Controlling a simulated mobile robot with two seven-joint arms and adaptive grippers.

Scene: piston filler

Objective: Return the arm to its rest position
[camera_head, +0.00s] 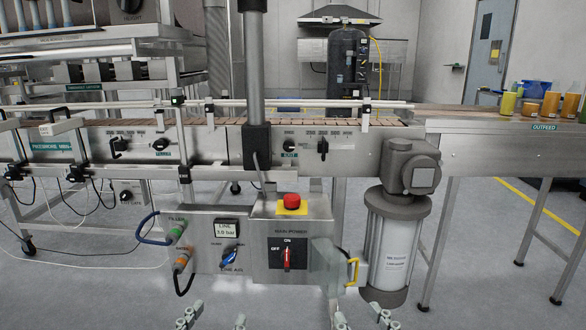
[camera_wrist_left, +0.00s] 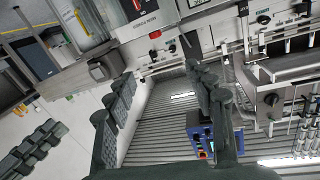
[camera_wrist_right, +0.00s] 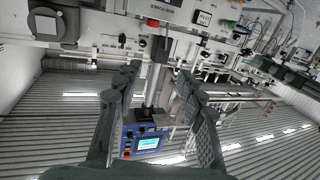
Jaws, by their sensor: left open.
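My left gripper (camera_head: 213,319) shows only its pale fingertips at the bottom edge of the head view, below the control boxes. Its fingers stand apart with nothing between them in the left wrist view (camera_wrist_left: 163,85). My right gripper (camera_head: 363,318) shows its fingertips at the bottom edge, right of the left one. Its fingers are also apart and empty in the right wrist view (camera_wrist_right: 158,80). Both grippers look clear of the machine. The rest of both arms is out of the head view.
Ahead stands the main power box (camera_head: 290,240) with a red emergency button (camera_head: 292,202) and a rotary switch (camera_head: 287,256). A clear cover with a yellow handle (camera_head: 352,271) is beside it. A motor (camera_head: 393,240) stands right. Filled jars (camera_head: 550,104) sit on the outfeed.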

